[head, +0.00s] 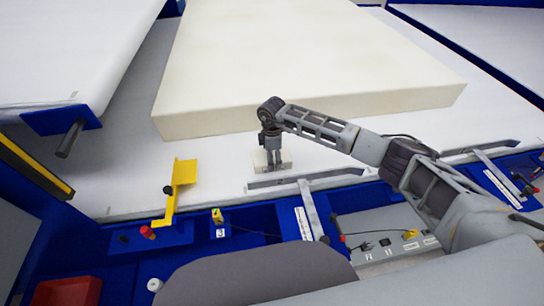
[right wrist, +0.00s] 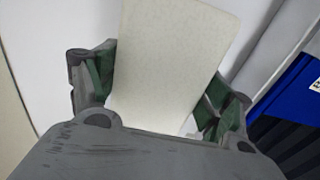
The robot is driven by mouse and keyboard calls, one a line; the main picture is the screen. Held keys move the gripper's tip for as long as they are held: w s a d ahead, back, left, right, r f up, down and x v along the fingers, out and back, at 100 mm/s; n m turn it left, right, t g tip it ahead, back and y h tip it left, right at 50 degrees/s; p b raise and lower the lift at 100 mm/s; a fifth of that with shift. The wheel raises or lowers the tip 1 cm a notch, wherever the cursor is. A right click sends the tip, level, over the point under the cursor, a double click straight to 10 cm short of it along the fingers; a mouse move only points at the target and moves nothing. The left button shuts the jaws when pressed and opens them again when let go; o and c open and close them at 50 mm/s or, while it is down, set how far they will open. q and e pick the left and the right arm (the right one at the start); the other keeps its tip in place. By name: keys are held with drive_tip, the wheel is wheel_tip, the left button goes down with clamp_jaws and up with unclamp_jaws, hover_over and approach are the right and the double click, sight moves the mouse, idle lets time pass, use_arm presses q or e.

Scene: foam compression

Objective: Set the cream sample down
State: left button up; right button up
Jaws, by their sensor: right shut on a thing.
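The cream sample (head: 286,160) is a small pale block at my right gripper (head: 273,163), over the white table surface in front of the large foam block. In the right wrist view the cream sample (right wrist: 172,65) fills the space between the two green-padded fingers of my right gripper (right wrist: 160,95). The gripper is shut on it and points down. I cannot tell whether the underside of the sample touches the table. My left gripper does not show.
A large cream foam block (head: 310,60) lies behind the gripper on the white table (head: 120,185). A metal bar (head: 305,178) runs close in front of the sample. A yellow bracket (head: 180,185) stands to the left. A red bin (head: 68,291) is at the lower left.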

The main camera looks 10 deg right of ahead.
drive_tip(key=shift+f, duration=0.2)
drive_tip(key=o, duration=0.7)
drive_tip(key=shift+o, duration=0.2)
drive_tip(key=shift+r, duration=0.15)
wheel_tip(320, 180, up, 12)
drive_tip(key=shift+b, duration=0.3)
idle(0.7)
